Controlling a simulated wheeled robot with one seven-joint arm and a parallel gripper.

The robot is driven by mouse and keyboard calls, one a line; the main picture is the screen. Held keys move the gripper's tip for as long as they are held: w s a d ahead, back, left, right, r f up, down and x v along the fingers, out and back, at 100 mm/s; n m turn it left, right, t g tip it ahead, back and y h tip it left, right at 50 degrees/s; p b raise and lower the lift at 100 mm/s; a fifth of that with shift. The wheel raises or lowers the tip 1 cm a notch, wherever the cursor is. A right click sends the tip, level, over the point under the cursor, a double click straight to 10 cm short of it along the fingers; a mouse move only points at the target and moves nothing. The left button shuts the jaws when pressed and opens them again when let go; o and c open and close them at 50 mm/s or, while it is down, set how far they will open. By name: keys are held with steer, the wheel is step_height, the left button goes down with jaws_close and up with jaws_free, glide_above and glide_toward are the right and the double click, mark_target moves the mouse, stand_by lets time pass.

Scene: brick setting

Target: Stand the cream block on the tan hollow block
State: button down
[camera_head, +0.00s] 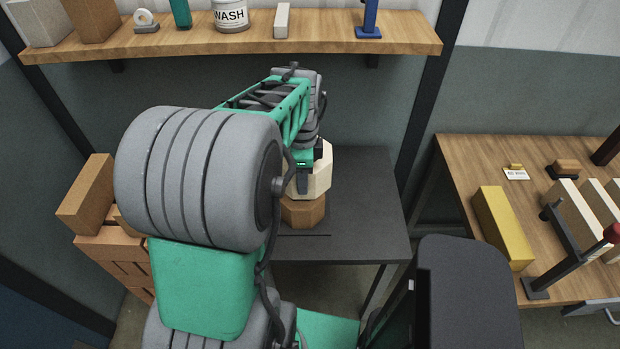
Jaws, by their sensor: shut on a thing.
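My gripper is shut on the cream block, though the fingertips are only partly visible. The tan hollow block (303,213) is a brown, many-sided block on the table, directly below the cream block in the picture. The cream block appears to sit at its top, but I cannot tell whether the two touch or a small gap is between them. My arm hides the left side of both.
The dark table (365,210) is bare to the right of the blocks. A wooden shelf (330,45) with several items hangs behind. Stacked bricks (90,195) stand left. A wooden bench (455,160) at right holds a yellow block (502,228) and a clamp.

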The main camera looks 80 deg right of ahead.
steer(key=d+f, duration=0.1)
steer(key=f, duration=0.1)
steer(key=w+f, duration=0.1)
steer(key=f, duration=0.1)
steer(key=d+f, duration=0.1)
steer(key=f, duration=0.1)
steer(key=shift+w+d+p, duration=0.25)
steer(key=shift+d+p, duration=0.1)
steer(key=shift+p, duration=0.05)
steer(key=shift+f+b, duration=0.45)
steer(key=shift+f, duration=0.15)
steer(key=c, duration=1)
jaws_free()
steer(key=shift+a+f, duration=0.1)
steer(key=shift+a, duration=0.05)
